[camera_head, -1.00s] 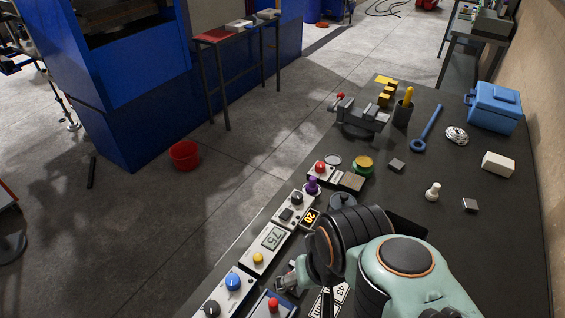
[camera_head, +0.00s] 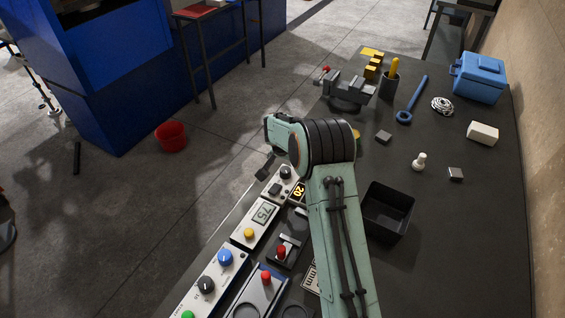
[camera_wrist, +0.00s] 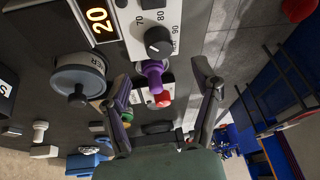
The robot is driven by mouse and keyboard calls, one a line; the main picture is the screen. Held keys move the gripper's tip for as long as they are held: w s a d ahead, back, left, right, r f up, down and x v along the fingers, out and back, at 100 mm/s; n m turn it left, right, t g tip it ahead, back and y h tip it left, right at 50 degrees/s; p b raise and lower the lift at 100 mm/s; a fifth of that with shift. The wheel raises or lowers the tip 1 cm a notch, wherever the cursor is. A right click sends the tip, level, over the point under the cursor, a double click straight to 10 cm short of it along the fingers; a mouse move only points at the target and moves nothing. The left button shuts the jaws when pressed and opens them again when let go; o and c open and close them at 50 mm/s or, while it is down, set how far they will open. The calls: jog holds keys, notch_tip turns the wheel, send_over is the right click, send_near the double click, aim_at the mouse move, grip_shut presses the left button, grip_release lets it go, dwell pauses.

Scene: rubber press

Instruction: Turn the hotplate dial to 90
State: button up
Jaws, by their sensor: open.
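The hotplate dial is a black round knob (camera_wrist: 158,41) on a white panel in the wrist view, with 70, 80 and 90 printed around it. Its exact setting is too small to read. In the head view the dial (camera_head: 285,172) sits at the far end of the white panel row, near a display reading 20 (camera_head: 299,191). My gripper (camera_wrist: 158,84) is open and empty, its fingers spread apart below the dial in the wrist view, not touching it. In the head view one dark finger (camera_head: 265,167) shows just left of the dial; the rest is hidden by my arm.
A purple knob (camera_wrist: 153,75) and a red button (camera_wrist: 160,99) appear between my fingers in the wrist view. A panel reading 75 (camera_head: 264,212) and a black bin (camera_head: 388,212) are on the bench.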

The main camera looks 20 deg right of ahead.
aim_at(286, 170)
jog(key=x, duration=0.6)
jog(key=shift+d+f, duration=0.15)
jog(key=shift+f, duration=0.05)
jog(key=c, duration=1.2)
